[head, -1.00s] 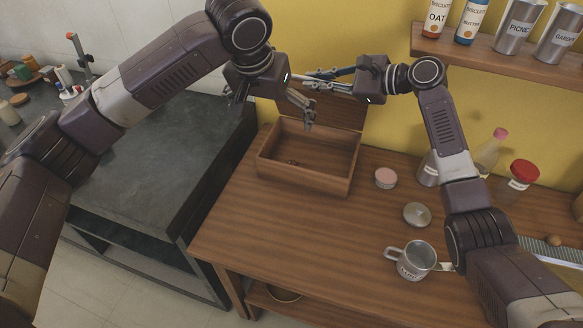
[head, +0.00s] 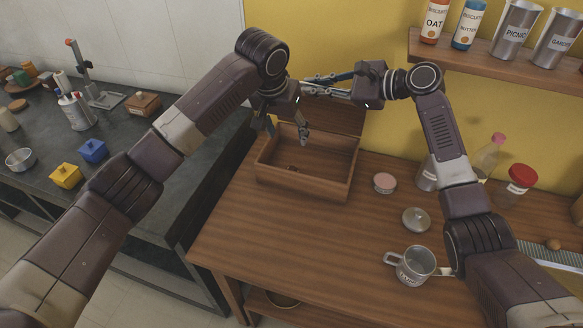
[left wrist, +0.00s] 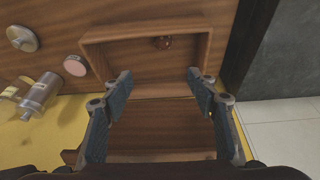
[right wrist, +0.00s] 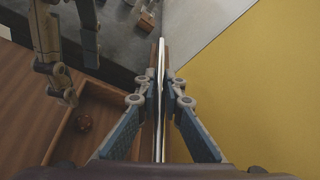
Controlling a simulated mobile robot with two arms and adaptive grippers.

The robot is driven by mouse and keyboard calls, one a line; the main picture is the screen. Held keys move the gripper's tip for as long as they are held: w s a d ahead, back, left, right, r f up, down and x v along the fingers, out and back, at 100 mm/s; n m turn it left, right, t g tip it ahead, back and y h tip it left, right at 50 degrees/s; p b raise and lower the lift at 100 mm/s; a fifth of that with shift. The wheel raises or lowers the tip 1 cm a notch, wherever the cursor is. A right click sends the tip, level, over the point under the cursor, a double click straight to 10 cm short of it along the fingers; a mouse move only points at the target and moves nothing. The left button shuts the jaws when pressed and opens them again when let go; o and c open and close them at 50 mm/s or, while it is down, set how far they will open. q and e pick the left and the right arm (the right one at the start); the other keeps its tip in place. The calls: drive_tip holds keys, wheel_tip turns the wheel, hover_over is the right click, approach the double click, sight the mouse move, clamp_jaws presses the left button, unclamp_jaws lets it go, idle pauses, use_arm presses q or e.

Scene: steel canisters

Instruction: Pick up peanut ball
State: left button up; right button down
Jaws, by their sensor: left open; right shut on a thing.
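A pink-topped tin (head: 385,182), a round steel lid (head: 416,219) and a steel mug (head: 412,266) stand right of the box. A shelf (head: 480,62) with canisters is above. The dark counter (head: 190,170) is left.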

use_arm(q)
drive_tip(key=x, duration=0.4)
drive_tip(key=s+x, duration=0.1)
drive_tip(key=x, duration=0.7)
drive_tip(key=shift+s+a+f, duration=0.25)
drive_tip(key=shift+a, duration=0.05)
drive_tip(key=shift+a+x, duration=0.2)
drive_tip(key=shift+x, duration=1.35)
drive_tip(key=shift+a+x, duration=0.25)
drive_tip(key=shift+x, duration=1.35)
drive_tip(key=c, duration=1.3)
